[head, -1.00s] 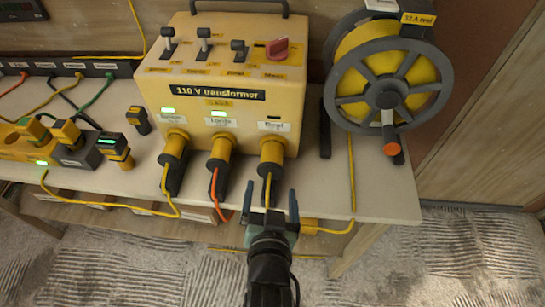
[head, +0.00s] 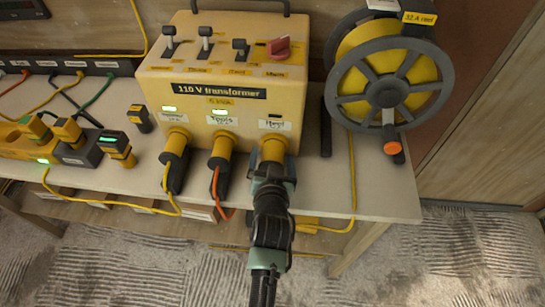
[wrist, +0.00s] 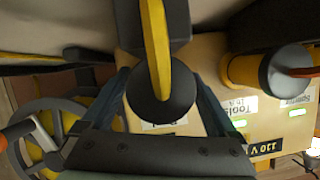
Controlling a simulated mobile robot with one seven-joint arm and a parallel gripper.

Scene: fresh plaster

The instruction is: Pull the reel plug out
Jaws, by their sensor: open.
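The yellow transformer (head: 185,85) stands on the bench with three plugs along its lower front. The reel plug (head: 272,151) is the rightmost, in the socket labelled Reel, whose lamp is dark. My gripper (head: 272,176) is at that plug and hides its lower part. In the wrist view the plug's dark round body (wrist: 161,106), with its yellow cable running over it, lies between the two open fingers. I cannot tell whether either finger touches it. The Tools plug (head: 220,152) is just to the left, with its lamp green.
The yellow cable reel (head: 350,52) stands to the right of the transformer. Another plug (head: 173,152) sits at the left, its lamp green. Adapters and a yellow power strip (head: 12,138) lie further left. The bench edge is close in front.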

